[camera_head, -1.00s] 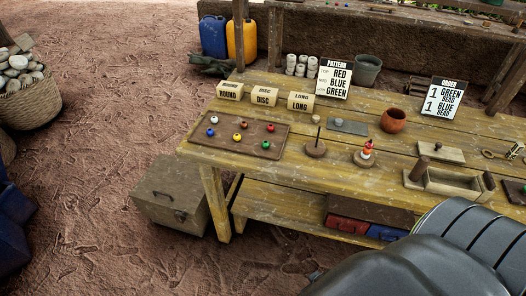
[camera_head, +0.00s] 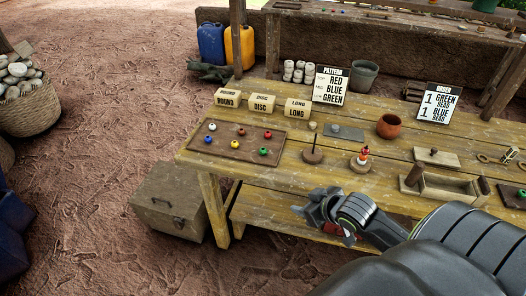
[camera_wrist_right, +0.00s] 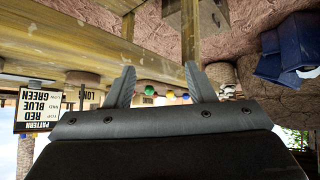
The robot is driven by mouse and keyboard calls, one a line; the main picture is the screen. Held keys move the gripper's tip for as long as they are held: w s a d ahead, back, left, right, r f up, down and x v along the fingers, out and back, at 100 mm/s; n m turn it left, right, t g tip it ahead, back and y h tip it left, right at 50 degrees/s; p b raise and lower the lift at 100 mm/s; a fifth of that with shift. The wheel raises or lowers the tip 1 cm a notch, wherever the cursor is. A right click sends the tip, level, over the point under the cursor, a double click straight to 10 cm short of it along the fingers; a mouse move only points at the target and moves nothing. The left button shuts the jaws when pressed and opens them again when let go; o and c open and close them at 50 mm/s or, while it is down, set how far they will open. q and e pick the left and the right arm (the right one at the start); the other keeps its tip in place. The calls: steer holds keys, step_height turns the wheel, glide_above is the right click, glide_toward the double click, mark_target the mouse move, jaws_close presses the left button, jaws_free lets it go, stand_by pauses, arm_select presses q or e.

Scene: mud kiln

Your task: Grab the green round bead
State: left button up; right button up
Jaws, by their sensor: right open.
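The green round bead (camera_head: 263,152) sits near the front right corner of the brown bead tray (camera_head: 225,150) on the wooden table. My right gripper (camera_head: 305,208) is open and empty, in front of the table's front edge, lower and to the right of the bead. In the right wrist view, which is upside down, the green bead (camera_wrist_right: 149,91) shows small and distant between the two open fingers (camera_wrist_right: 160,70). My left gripper is out of view.
Other beads share the tray: red (camera_head: 268,135), yellow (camera_head: 235,144), blue (camera_head: 208,139) and white (camera_head: 211,126). A spindle (camera_head: 312,156) and a stacked-bead stand (camera_head: 361,160) stand to the right. Labelled blocks (camera_head: 262,104) are behind. A chest (camera_head: 171,200) sits on the ground at left.

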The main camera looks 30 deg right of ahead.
steer(key=w+d+r+t+y, duration=0.25)
steer(key=w+d+r, duration=0.25)
steer(key=w+r, duration=0.25)
glide_toward(265, 151)
steer(key=shift+w+a+f+t+h+b, duration=0.15)
steer(key=shift+w+f+h+b, duration=0.1)
steer(key=shift+w+f, duration=0.3)
steer(key=shift+w+a+f+t+h+b, duration=0.1)
steer(key=shift+w+a+f+h+b, duration=0.2)
steer(key=shift+w, duration=0.35)
steer(key=shift+p+x, duration=0.3)
steer(key=shift+x, duration=2.7)
steer(key=shift+s, duration=0.1)
steer(key=shift+c, duration=0.4)
steer(key=c, duration=0.9)
